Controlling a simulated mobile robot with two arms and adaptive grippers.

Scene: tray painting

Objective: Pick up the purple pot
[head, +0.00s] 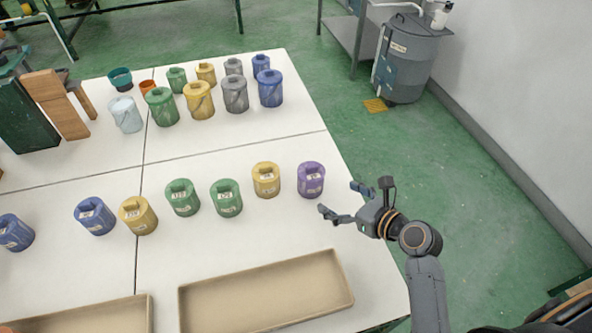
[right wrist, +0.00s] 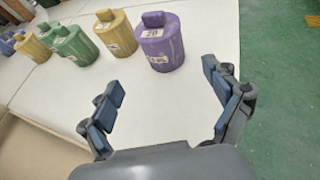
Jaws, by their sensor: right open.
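The purple pot (head: 311,180) stands upright on the white table, at the right end of the near row of pots. It has a lid with a raised grip and a white label. In the right wrist view the purple pot (right wrist: 160,42) stands ahead of the fingers, a little left of the middle of the gap. My right gripper (head: 342,202) is open and empty, just right of the purple pot and apart from it. Its two spread fingers (right wrist: 165,100) show in the right wrist view. My left gripper is not in view.
A yellow pot (head: 266,179) stands close to the left of the purple pot, with green pots (head: 226,198) beyond it. An empty tan tray (head: 266,296) lies at the table's front. More pots stand at the back. The table's right edge is near my gripper.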

